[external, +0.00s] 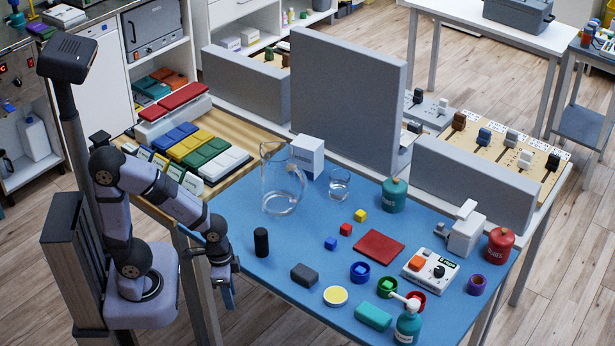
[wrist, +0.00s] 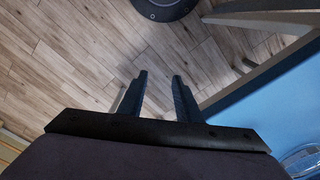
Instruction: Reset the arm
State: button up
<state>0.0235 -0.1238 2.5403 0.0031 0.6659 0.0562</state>
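My arm bends from its base beside the table, with the forearm reaching forward and down. My gripper (external: 226,289) hangs fingers-down at the near left edge of the blue table (external: 270,262). In the wrist view, my gripper (wrist: 159,82) shows two dark fingers with a clear gap between them. Nothing is between them. Below them is wooden floor (wrist: 75,60), with the blue tabletop (wrist: 255,112) to the right.
A black cylinder (external: 261,242) and a dark grey block (external: 304,274) stand nearest my gripper on the table. A glass pitcher (external: 281,182) and a glass (external: 339,186) stand farther back. Grey panels (external: 345,95) rise behind. Coloured blocks and bottles occupy the right side.

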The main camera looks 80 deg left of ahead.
notch_tip(320, 180, up, 15)
jog(key=s+n+p, duration=0.1)
jog(key=s+p, duration=0.1)
jog(key=p, duration=1.3)
jog(key=shift+a+f+g, duration=0.2)
jog(key=shift+a+g, duration=0.05)
jog(key=shift+g, duration=0.05)
